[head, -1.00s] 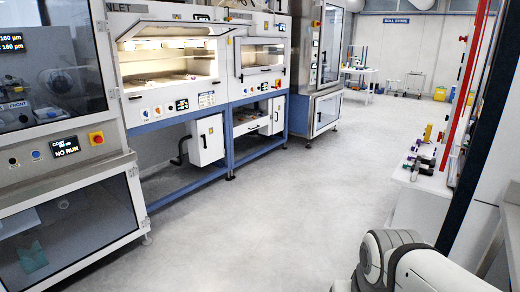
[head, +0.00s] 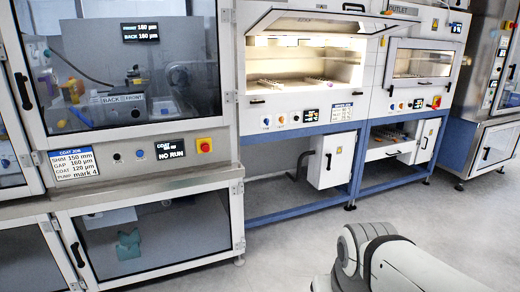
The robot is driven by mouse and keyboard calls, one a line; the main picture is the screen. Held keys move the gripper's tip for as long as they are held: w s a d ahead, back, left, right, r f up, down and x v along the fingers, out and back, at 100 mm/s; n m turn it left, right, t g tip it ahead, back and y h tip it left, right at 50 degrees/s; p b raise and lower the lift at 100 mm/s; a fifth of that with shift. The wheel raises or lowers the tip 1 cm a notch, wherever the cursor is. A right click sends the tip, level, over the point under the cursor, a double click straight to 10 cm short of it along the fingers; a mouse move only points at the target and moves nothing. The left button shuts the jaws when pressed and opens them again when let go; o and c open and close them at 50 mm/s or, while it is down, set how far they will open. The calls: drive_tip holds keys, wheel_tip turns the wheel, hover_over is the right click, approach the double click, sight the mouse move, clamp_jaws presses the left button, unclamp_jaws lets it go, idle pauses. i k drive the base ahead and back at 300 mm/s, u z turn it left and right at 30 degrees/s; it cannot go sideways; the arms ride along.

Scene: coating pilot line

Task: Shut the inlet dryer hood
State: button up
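The inlet dryer (head: 290,108) is the white lit cabinet in the middle of the head view, on a blue frame. Its hood (head: 318,20) is raised and tilted outward above the opening, so the lit interior with trays (head: 286,84) shows. The top of the dryer is cut off by the picture's edge. My gripper is not in view; only a white and dark part of my arm shows at the lower right, well apart from the hood.
The outlet dryer (head: 430,88) stands right beside it with its glazed hood (head: 425,62) down. A coating cabinet (head: 110,180) with glass doors stands at the left, a steel cabinet (head: 488,140) at the far right. The grey floor (head: 300,235) in front is clear.

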sight(285, 21)
drive_tip(key=u, duration=0.1)
drive_tip(key=i, duration=1.6)
drive_tip(key=z, duration=0.4)
drive_tip(key=i, duration=2.15)
drive_tip(key=z, duration=0.5)
